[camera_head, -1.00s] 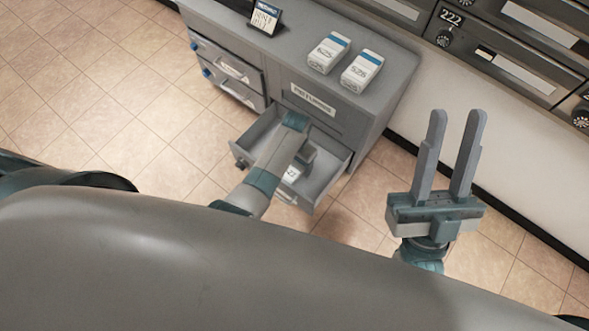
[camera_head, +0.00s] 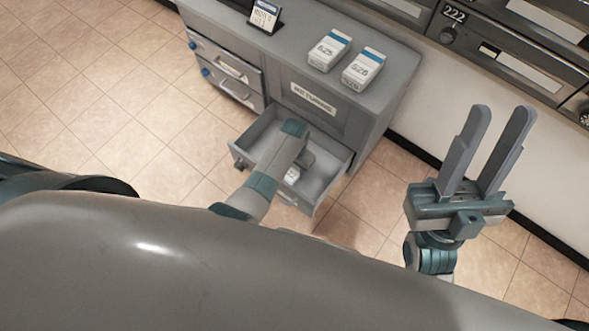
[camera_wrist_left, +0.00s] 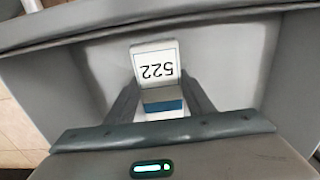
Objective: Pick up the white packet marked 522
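The white packet marked 522 (camera_wrist_left: 155,64) lies in the open drawer (camera_head: 335,166), with a blue stripe at its near end in the left wrist view. A bit of the packet (camera_head: 291,174) shows beside my left arm in the head view. My left gripper (camera_wrist_left: 160,84) reaches down into the drawer, with one finger on each side of the packet. The fingers look spread, with gaps beside the packet; contact at the tips is unclear. In the head view my arm hides most of this gripper. My right gripper (camera_head: 501,122) is open and empty, right of the cabinet.
The drawer walls close around my left gripper. The grey cabinet (camera_head: 395,70) carries two white packets, marked 625 (camera_head: 329,50) and 528 (camera_head: 362,68), and a small sign (camera_head: 265,14). Wall mailboxes (camera_head: 505,50) stand at upper right. The tiled floor at left is clear.

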